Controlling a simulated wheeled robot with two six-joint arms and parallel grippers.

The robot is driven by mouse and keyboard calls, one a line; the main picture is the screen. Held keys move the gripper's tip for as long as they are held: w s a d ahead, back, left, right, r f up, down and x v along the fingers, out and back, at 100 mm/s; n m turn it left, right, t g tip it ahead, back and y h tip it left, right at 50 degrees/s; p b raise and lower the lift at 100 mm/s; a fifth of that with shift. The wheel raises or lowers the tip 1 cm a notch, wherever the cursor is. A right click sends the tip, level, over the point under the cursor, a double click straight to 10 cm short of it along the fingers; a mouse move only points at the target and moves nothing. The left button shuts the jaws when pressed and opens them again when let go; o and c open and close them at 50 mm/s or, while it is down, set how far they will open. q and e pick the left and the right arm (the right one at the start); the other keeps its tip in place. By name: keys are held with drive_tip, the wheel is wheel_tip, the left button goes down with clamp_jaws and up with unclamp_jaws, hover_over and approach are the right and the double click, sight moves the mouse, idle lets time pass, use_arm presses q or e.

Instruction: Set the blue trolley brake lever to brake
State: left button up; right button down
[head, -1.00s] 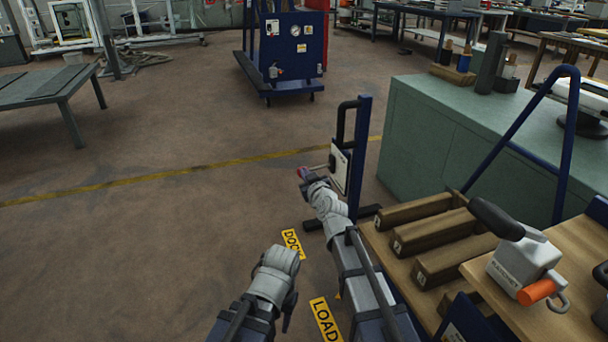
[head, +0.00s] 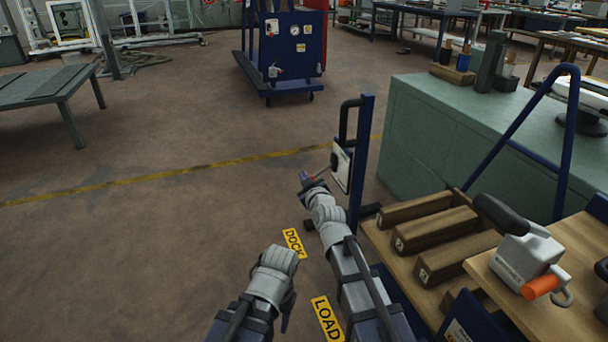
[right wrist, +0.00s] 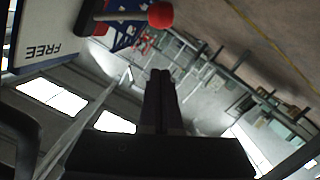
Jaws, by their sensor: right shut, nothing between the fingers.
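The blue trolley's upright post (head: 362,150) stands right of centre in the head view, with a black handle and a white plate (head: 342,168). My right gripper (head: 306,180) is just left of the plate. Its fingers (right wrist: 160,76) are shut and empty, with the knob beyond their tips, apart from them in that picture. My left arm (head: 272,275) is low in the head view; its finger state is unclear.
A green cabinet (head: 470,140) is behind. Yellow DOCK (head: 293,243) and LOAD (head: 326,319) signs lie on the floor.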

drive_tip(key=v, duration=1)
drive_tip(key=shift+p, duration=0.35)
drive_tip(key=shift+a, duration=0.1)
drive_tip(key=s+a+f+g, duration=0.4)
drive_tip(key=s+f+g, duration=0.5)
drive_tip(key=f, duration=0.5)
drive_tip(key=s+d+f+m+g+h, duration=0.2)
drive_tip(key=s+d+g+h, duration=0.15)
drive_tip(key=s, duration=0.45)
drive_tip(key=s+d+f+m+g+h, duration=0.2)
drive_tip(key=s+f+g, duration=0.15)
drive_tip(key=s, duration=0.45)
wheel_tip(320, 180, up, 39)
drive_tip(key=p, duration=3.8)
drive_tip(key=shift+w, duration=0.2)
